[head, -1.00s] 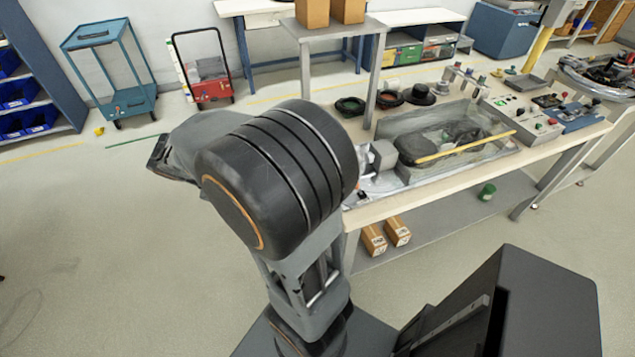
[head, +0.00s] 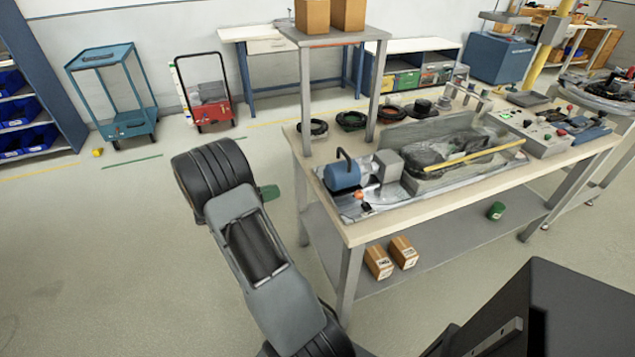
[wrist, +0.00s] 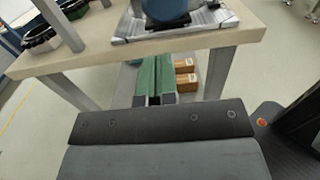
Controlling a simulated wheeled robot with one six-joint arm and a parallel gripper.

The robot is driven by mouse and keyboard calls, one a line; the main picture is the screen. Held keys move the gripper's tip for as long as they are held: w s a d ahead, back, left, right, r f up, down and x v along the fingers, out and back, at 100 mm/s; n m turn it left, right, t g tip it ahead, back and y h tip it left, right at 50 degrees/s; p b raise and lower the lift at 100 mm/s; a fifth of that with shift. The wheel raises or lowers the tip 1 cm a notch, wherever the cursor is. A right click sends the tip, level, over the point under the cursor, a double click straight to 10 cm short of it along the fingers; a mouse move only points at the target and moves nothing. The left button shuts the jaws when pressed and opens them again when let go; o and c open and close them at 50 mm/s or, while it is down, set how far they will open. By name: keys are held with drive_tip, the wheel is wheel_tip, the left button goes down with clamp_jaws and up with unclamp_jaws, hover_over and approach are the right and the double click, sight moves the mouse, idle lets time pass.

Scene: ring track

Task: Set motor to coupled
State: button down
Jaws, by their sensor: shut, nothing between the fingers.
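The motor (head: 343,175) is a blue cylinder with a black handle on top. It sits at the left end of a metal base plate (head: 352,212) on the workbench. A grey block (head: 387,165) stands just right of it; I cannot tell whether they touch. In the wrist view the motor's lower part (wrist: 167,10) shows at the top edge. My gripper's green fingers (wrist: 155,65) are together and empty, below and in front of the bench edge, apart from the motor. In the head view my arm hides most of the gripper; a green part (head: 268,192) sticks out.
The bench top (head: 335,222) has a front left corner and legs near my arm. A shelf post (head: 376,90) rises behind the motor. Dark rings (head: 351,119) lie at the back. Cardboard boxes (head: 378,262) stand on the lower shelf. The floor left of the bench is clear.

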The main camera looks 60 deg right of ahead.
sight(326, 178)
drive_tip(key=x, duration=1.4)
drive_tip(key=shift+s+p, duration=0.1)
drive_tip(key=shift+p, duration=0.25)
